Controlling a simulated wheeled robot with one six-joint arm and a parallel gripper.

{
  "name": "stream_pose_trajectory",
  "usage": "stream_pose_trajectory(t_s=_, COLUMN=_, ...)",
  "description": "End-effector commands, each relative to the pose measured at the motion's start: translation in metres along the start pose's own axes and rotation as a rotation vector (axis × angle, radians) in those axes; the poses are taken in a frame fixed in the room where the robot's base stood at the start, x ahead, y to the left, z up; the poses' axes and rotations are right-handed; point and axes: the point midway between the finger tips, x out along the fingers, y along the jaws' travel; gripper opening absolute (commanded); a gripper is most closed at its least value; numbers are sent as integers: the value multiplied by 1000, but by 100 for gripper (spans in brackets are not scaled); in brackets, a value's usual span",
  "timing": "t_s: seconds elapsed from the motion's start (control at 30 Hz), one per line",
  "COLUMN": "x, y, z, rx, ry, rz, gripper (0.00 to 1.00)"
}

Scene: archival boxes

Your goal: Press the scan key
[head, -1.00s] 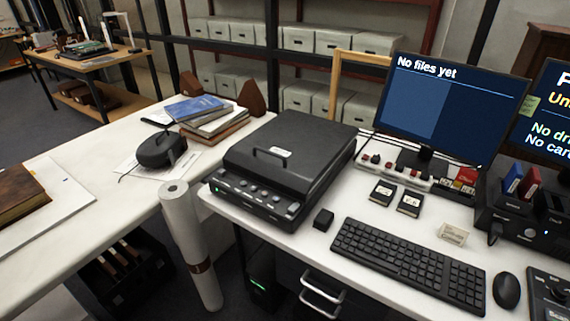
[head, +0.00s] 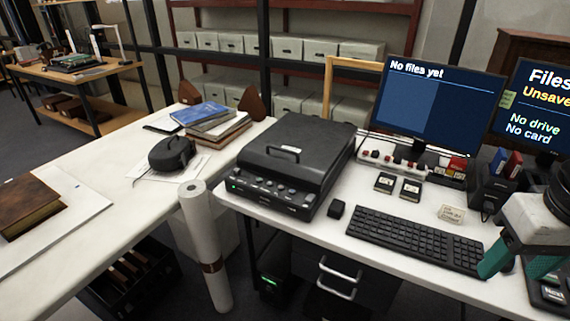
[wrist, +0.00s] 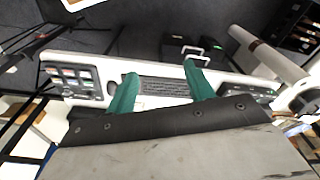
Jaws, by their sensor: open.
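The flatbed scanner (head: 297,145) is black with a closed, handled lid, and stands on the white desk left of the keyboard. Its front panel (head: 265,191) carries a row of round grey keys and a small green light; the key labels are too small to read. My gripper (head: 513,268) has green fingers and hangs over the right end of the desk, well to the right of the scanner. In the wrist view my gripper (wrist: 160,75) is open, with nothing between the fingers and the keyboard (wrist: 165,88) beyond them.
A black keyboard (head: 415,240), a small black block (head: 336,209) and two dark cards lie on the desk. A monitor (head: 436,105) reading "No files yet" stands behind. A white paper roll (head: 205,240) stands upright by the desk's left end. Books (head: 205,120) lie on the left table.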

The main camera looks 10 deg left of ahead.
Motion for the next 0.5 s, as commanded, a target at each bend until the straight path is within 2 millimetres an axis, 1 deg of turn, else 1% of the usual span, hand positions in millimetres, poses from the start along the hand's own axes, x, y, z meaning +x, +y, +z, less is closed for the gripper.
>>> stream_pose_trajectory(t_s=0.33, x=0, y=0, z=0, rx=0, ry=0, rz=0, gripper=53)
stream_pose_trajectory(t_s=0.37, x=0, y=0, z=0, rx=0, ry=0, rz=0, gripper=44)
stream_pose_trajectory(t_s=0.4, x=0, y=0, z=0, rx=0, ry=0, rz=0, gripper=33)
stream_pose_trajectory(t_s=0.47, x=0, y=0, z=0, rx=0, ry=0, rz=0, gripper=17)
stream_pose_trajectory(t_s=0.5, x=0, y=0, z=0, rx=0, ry=0, rz=0, gripper=5)
